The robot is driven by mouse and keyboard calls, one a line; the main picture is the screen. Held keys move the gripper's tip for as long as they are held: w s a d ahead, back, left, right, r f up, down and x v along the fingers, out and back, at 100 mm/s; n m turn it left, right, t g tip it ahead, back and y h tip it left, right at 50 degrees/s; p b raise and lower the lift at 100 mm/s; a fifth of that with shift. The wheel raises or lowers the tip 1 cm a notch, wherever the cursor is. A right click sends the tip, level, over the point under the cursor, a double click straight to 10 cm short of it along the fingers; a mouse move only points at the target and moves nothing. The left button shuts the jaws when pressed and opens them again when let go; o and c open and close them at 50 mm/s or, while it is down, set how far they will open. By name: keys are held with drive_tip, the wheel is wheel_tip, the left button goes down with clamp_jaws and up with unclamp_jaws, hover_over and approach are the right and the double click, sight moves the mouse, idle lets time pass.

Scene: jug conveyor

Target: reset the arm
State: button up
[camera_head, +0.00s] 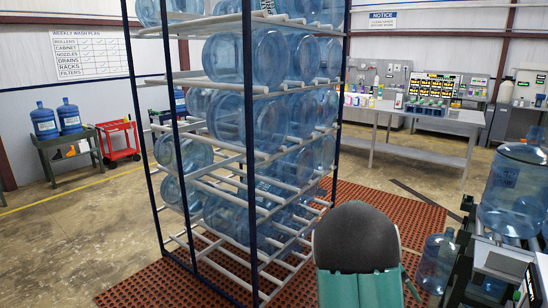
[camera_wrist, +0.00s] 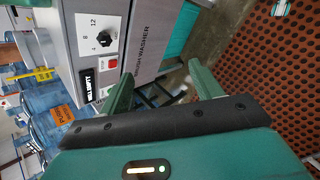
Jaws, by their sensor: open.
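My gripper (camera_wrist: 160,82) shows in the wrist view with its two green fingers spread apart and nothing between them. Beside the fingers, at the upper left, is the grey control panel (camera_wrist: 142,45) of a washer, with a black dial, a red button and a small display. In the head view a dark rounded, green part of my arm (camera_head: 357,250) stands at the bottom centre. The gripper's fingers cannot be made out there.
A tall blue-framed rack (camera_head: 250,130) of clear blue jugs stands ahead on red-brown perforated matting (camera_head: 415,215). Jugs (camera_head: 513,190) and machinery crowd the right side. A steel table (camera_head: 420,118) stands behind. Open concrete floor (camera_head: 60,250) lies at left.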

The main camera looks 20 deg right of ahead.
drive_tip(key=w+a+r+n+t+y, duration=0.15)
drive_tip(key=a+r+t, duration=0.4)
drive_tip(key=a, duration=0.75)
drive_tip(key=s+a+r+n+t+y, duration=0.1)
drive_tip(key=s+a+r+t, duration=0.1)
drive_tip(key=a, duration=0.6)
drive_tip(key=s+a+r+n+t+y, duration=0.1)
drive_tip(key=s+a+r+t, duration=0.1)
drive_tip(key=a+r, duration=0.3)
drive_tip(key=s+a+r+n+t+y, duration=0.1)
drive_tip(key=s+a+r+n+t, duration=0.1)
drive_tip(key=a, duration=1)
drive_tip(key=s+r+t, duration=0.1)
drive_tip(key=s, duration=0.1)
drive_tip(key=shift+s+r, duration=0.3)
drive_tip(key=shift+r, duration=0.05)
drive_tip(key=shift+d+y, duration=0.1)
drive_tip(key=shift+y, duration=0.15)
drive_tip(key=c, duration=0.6)
drive_tip(key=shift+d, duration=0.1)
drive_tip(key=shift+c, duration=0.2)
drive_tip(key=shift+d, duration=0.1)
